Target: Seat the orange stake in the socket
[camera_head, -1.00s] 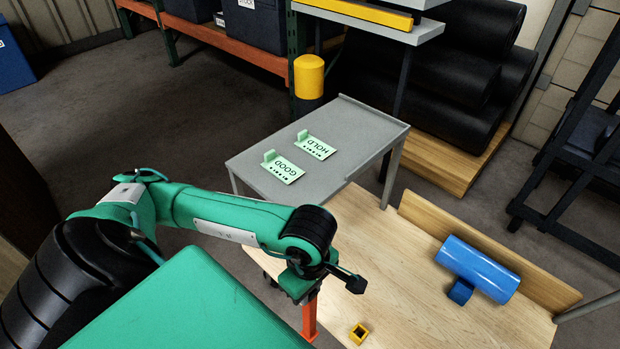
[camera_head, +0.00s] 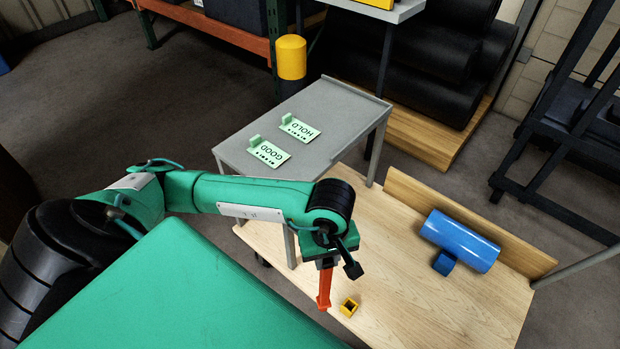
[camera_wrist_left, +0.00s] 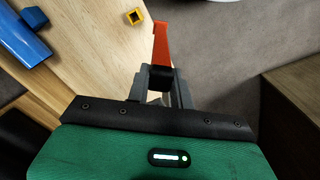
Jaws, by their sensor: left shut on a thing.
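The orange stake (camera_head: 324,287) hangs below my left gripper (camera_head: 326,261), which is shut on its upper end. The stake points down, slightly tilted, in the head view. In the left wrist view the orange stake (camera_wrist_left: 161,45) sticks out from between the fingers of the left gripper (camera_wrist_left: 161,78). The socket is a small yellow square block with a dark opening (camera_head: 349,307) on the wooden table. It stands just right of the stake's lower end in the head view, apart from it. The socket also shows in the left wrist view (camera_wrist_left: 135,16). My right gripper is not in view.
A blue cylinder (camera_head: 461,240) and a small blue block (camera_head: 444,263) lie on the wooden table (camera_head: 410,280) by its back board. A grey stand (camera_head: 330,110) holds two green cards, GOOD (camera_head: 268,153) and HOLD (camera_head: 300,128). The table between socket and cylinder is clear.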

